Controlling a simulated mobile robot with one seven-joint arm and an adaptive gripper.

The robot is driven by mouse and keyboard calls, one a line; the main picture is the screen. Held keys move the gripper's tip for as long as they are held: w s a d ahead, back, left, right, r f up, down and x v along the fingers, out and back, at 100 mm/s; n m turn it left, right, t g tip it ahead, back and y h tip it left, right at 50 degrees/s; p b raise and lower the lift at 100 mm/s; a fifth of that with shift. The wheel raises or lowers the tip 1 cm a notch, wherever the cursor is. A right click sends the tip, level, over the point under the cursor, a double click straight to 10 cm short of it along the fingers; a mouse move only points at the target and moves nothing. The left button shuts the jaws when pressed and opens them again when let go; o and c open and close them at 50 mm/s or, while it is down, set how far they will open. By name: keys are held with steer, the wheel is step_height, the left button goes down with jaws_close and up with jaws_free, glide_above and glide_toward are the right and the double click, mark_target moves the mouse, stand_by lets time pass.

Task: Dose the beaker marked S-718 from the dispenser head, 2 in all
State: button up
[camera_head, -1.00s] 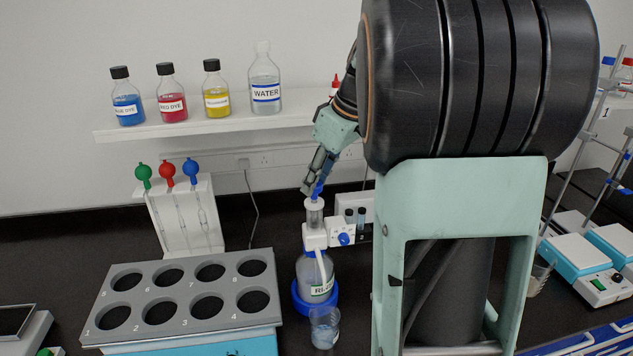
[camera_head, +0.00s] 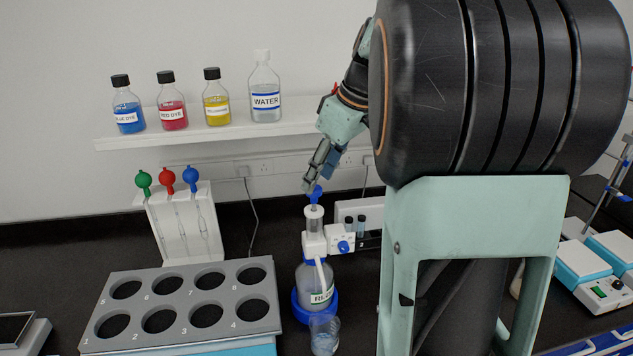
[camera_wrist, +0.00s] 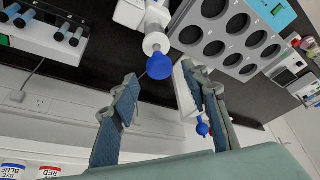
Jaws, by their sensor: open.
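The dispenser head (camera_head: 316,240) is white with a blue knob (camera_head: 315,194) on top of its clear plunger barrel. It sits on a clear reagent bottle (camera_head: 313,280) in a blue ring base. A small clear beaker (camera_head: 324,336) stands at the front of the bottle, below the spout, partly cut by the frame edge; no marking on it is readable. My gripper (camera_head: 315,182) is open and empty, just above the knob. In the wrist view, the knob (camera_wrist: 159,66) shows beyond and between the spread fingers (camera_wrist: 162,106), apart from both.
A grey rack with numbered holes (camera_head: 141,290) stands left of the bottle. A pipette stand (camera_head: 157,224) is behind it. The wall shelf (camera_head: 203,135) holds dye bottles and a water bottle (camera_head: 265,88). A white block with dark vials (camera_head: 356,210) stands close behind the dispenser.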

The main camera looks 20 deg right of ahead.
steer(key=v, duration=0.9)
steer(key=shift+r, duration=0.15)
steer(key=shift+s+d, duration=0.1)
